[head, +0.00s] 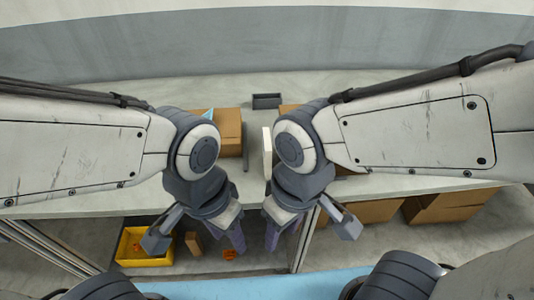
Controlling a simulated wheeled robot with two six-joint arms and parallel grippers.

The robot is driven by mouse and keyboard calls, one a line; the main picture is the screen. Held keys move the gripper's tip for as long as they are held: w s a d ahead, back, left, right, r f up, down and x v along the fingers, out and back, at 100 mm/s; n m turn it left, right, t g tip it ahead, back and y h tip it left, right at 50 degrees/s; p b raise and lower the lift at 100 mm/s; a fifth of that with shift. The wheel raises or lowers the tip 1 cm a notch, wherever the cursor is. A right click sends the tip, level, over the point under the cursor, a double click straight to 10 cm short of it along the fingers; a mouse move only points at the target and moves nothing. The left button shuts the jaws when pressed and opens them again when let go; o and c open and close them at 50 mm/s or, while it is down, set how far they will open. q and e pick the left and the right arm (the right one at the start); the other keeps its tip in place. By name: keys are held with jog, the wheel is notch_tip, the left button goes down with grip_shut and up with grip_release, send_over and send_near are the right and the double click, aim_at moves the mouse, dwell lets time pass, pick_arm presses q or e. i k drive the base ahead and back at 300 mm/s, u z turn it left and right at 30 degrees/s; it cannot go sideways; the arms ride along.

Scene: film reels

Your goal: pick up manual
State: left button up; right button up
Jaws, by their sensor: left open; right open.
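No manual can be made out for certain. A thin cream slab (267,148) stands upright on the table (355,92), between my two wrists. It may be the manual, but I cannot tell; its right side is partly hidden by my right wrist. My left gripper (197,240) is open and points down in front of the table's front edge. My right gripper (310,232) is open to the right of it, also pointing down. Both look empty and are apart from the slab.
A brown box (228,128) stands on the table behind my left wrist, with a small dark tray (267,101) further back. Below are a yellow bin (130,262), a small brown block (193,243), an orange item (229,254) and cardboard boxes (365,211).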

aim_at(267, 149)
jog(key=u, duration=2.2)
jog(key=i, duration=0.6)
jog(key=z, duration=1.75)
